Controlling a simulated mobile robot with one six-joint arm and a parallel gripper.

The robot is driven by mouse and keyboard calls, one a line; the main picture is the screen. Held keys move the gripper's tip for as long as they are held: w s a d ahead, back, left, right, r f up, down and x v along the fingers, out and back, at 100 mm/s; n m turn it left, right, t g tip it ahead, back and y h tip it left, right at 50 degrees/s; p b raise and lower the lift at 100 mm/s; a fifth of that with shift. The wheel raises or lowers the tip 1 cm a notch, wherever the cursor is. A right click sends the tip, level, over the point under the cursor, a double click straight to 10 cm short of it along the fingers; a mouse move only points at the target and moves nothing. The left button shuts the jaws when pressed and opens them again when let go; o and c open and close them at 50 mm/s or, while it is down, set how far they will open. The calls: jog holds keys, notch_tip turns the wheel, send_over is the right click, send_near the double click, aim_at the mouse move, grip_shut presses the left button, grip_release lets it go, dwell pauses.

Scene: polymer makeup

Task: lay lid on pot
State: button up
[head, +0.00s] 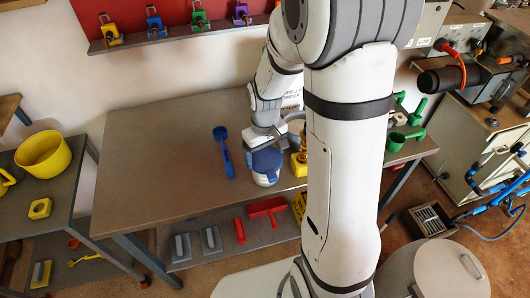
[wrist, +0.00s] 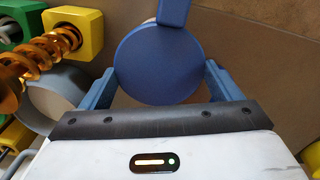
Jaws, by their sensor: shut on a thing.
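In the head view the blue lid (head: 266,160) is low over the table, on or just above a pale, pot-like thing (head: 265,180). I cannot tell whether they touch. In the wrist view a pale rim shows past the lid's edges; most of what lies beneath is hidden.
A blue ladle (head: 224,150) lies on the grey table (head: 165,150) left of my gripper. Close on the gripper's left in the wrist view are a copper-coloured coil (wrist: 28,62), a yellow block (wrist: 78,30) and a grey round thing (wrist: 50,100). The table's left part is clear.

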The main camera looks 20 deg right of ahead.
jog(key=shift+f, duration=0.1)
dwell(0.3)
jog(key=o, duration=0.8)
notch_tip(320, 180, up, 8)
jog(key=shift+s, duration=0.1)
jog(key=s+r+m+t, duration=0.1)
jog(key=s+r, duration=0.1)
jog(key=s, duration=0.2)
jog(key=s+r+m+t, duration=0.1)
jog(key=s+r, duration=0.2)
jog(key=s, duration=0.2)
jog(key=s+r+m+t, duration=0.1)
jog(key=s+r, duration=0.2)
jog(key=s, duration=0.2)
jog(key=shift+d, duration=0.2)
